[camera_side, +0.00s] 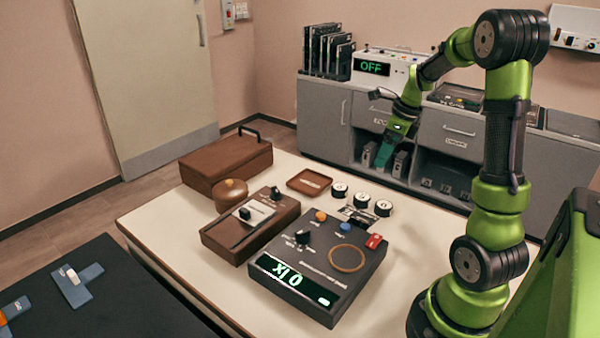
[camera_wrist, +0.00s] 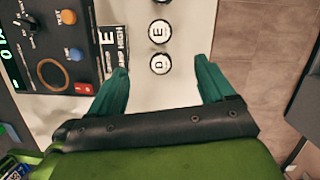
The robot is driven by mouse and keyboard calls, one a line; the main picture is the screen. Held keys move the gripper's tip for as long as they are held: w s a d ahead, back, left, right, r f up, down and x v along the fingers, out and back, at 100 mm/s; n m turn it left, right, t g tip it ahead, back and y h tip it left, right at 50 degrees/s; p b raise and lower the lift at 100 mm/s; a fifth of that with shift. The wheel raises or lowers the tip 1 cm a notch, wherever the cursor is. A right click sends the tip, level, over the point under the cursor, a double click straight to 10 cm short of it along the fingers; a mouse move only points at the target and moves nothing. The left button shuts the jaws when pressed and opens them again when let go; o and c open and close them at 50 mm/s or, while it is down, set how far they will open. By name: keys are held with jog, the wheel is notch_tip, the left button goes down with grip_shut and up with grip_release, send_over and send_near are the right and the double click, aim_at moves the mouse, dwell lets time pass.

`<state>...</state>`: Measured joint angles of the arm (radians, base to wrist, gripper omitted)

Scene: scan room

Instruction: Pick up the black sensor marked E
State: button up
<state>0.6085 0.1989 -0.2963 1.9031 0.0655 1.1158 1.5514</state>
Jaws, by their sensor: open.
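Three round black sensors with white tops stand in a row on the table. The middle one is marked E (camera_wrist: 159,31) in the wrist view; it is the middle one in the side view (camera_side: 361,201). The one marked D (camera_wrist: 160,63) is nearest my fingers in the wrist view. The third (camera_wrist: 163,1) is cut off at the top edge.
A card reading E HIGH (camera_wrist: 109,45) lies between the sensors and the black control box (camera_side: 318,265), whose display is lit. A small brown tray (camera_side: 309,182), a wooden device (camera_side: 250,228) and a brown case (camera_side: 226,162) stand to the left. Grey cabinets (camera_side: 322,115) stand behind.

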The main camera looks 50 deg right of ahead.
aim_at(362, 196)
jog(key=x, duration=1.5)
jog(key=shift+w+f, duration=0.1)
jog(key=shift+f, duration=0.05)
jog(key=c, duration=1.2)
